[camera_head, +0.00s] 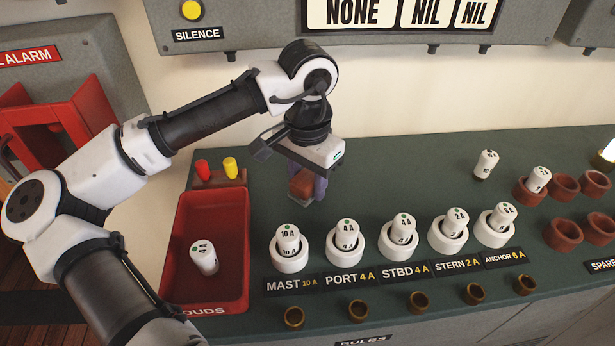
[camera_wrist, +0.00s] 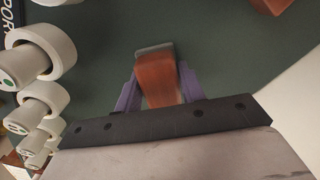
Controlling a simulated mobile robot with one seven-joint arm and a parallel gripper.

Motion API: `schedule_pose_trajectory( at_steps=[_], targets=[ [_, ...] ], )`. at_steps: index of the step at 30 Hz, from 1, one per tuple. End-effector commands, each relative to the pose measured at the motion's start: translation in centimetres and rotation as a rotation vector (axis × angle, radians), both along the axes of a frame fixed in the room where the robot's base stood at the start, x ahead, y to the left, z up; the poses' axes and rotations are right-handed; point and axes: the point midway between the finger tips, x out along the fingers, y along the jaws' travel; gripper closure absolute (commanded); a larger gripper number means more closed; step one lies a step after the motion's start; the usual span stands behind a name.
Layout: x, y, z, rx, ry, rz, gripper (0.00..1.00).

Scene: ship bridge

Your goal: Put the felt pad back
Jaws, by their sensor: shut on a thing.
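The felt pad (camera_head: 302,183) is a small reddish-brown block. In the wrist view the pad (camera_wrist: 157,80) has a grey layer at its far end. My gripper (camera_head: 306,186) is shut on it, with a purple finger on either side, and points down over the back of the green counter, behind the MAST and PORT fuse holders. In the wrist view the gripper (camera_wrist: 158,92) grips the block along its sides. I cannot tell whether the pad touches the counter. No place marked for the pad can be made out.
White fuses stand in a row of holders (camera_head: 345,257) in front of my gripper. A red tray (camera_head: 183,237) holds one fuse at left. Behind it is a small rack (camera_head: 222,181) with red and yellow pieces. Brown cups (camera_head: 563,235) and a loose fuse (camera_head: 486,165) are at right.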

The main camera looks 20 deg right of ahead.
Motion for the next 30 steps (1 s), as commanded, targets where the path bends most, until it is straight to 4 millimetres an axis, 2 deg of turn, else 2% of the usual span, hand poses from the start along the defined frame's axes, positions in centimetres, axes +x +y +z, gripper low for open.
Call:
schedule_pose_trajectory(
  at_steps=[5,6,10,18,22,26,30],
  targets=[
    [0.0,0.0,-0.4,0.0,0.0,0.0,0.82],
    [0.0,0.0,-0.3,0.0,-0.001,0.0,0.55],
    [0.0,0.0,-0.3,0.0,-0.001,0.0,0.39],
    [0.0,0.0,-0.3,0.0,-0.001,0.0,0.39],
    [0.0,0.0,0.5,0.0,0.0,0.0,0.39],
    [0.0,-0.1,2.7,-0.002,-0.001,-0.001,0.39],
    [0.0,-0.1,5.8,-0.002,-0.003,-0.002,0.39]
  ],
)
